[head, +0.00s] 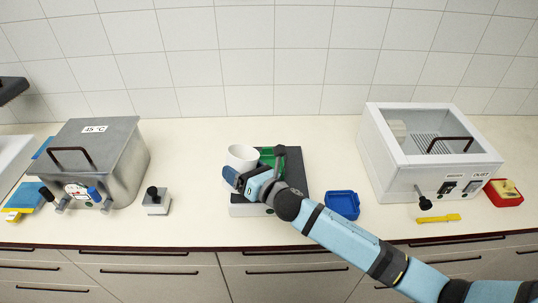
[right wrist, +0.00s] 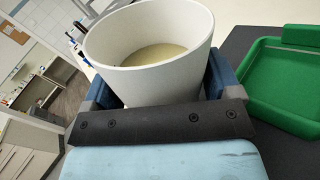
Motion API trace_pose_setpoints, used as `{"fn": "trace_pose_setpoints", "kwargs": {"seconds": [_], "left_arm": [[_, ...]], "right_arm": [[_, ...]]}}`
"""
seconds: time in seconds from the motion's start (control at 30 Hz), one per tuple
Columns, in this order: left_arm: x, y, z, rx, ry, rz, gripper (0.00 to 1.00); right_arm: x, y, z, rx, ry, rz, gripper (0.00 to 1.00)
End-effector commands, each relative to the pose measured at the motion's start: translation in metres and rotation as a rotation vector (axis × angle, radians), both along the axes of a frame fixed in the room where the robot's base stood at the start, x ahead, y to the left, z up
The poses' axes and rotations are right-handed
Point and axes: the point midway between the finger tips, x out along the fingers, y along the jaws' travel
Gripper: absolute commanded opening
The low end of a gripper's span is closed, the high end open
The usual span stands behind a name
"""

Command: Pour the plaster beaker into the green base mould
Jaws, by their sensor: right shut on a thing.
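The plaster beaker (head: 241,156) is a white cup, held over the left part of a dark plate in the head view. In the right wrist view the beaker (right wrist: 150,50) is close, with pale plaster inside and only a slight tilt. My right gripper (head: 232,177) is shut on the beaker, its blue fingers on both sides. The green base mould (head: 267,157) lies on the dark plate just right of the beaker, partly hidden by my right arm. In the right wrist view the mould (right wrist: 290,90) is an empty-looking green tray at the right. My left gripper is not in view.
The dark plate (head: 295,177) belongs to a low device. A steel bath (head: 120,145) and a small stamp-like block (head: 156,201) stand left. A yellow tool (head: 438,218) lies near the front edge.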

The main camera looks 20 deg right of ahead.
Motion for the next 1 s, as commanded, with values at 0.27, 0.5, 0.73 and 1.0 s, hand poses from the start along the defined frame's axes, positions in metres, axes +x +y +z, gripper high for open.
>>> {"fn": "trace_pose_setpoints", "kwargs": {"seconds": [0.27,0.5,0.73,1.0], "left_arm": [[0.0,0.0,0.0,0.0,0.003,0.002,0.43],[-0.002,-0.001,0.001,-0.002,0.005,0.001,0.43],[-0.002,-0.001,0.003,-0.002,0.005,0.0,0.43],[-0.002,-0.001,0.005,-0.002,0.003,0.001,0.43]], "right_arm": [[0.005,-0.009,0.003,0.119,0.065,0.0,0.47],[0.006,-0.011,0.005,0.143,0.079,0.0,0.47],[0.007,-0.013,0.007,0.164,0.09,0.0,0.47],[0.008,-0.015,0.01,0.189,0.103,0.0,0.47]]}}
